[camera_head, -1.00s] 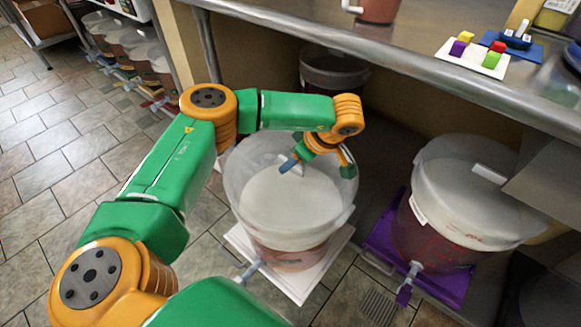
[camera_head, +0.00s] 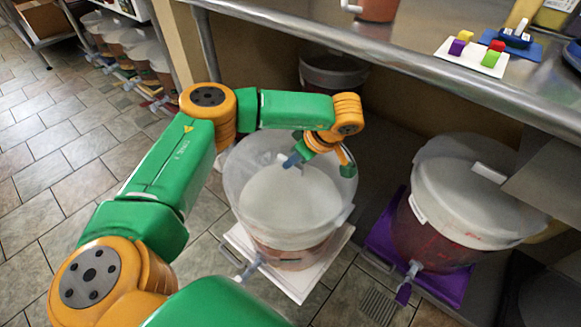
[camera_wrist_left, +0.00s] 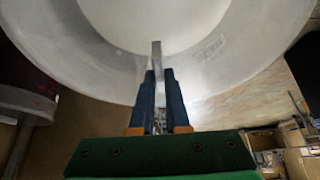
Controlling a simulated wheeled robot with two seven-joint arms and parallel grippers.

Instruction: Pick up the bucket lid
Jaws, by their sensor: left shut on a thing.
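The bucket lid (camera_head: 290,205) is a pale round disc seen at the top of the clear bucket (camera_head: 335,222) on the left, below the bench. My left gripper (camera_head: 298,160) reaches over the bucket's back edge. In the left wrist view, its blue fingers (camera_wrist_left: 160,88) are shut on a thin upright grey piece (camera_wrist_left: 156,58), apparently the lid's handle. The pale lid (camera_wrist_left: 160,18) fills the top of that view. I cannot tell whether the lid is lifted off the bucket. The right gripper is not in view.
A second lidded bucket (camera_head: 450,215) stands on a purple stand (camera_head: 455,288) to the right. The left bucket stands on a white stand (camera_head: 300,285). A metal bench (camera_head: 400,60) overhangs behind. Tiled floor (camera_head: 45,170) is clear at left.

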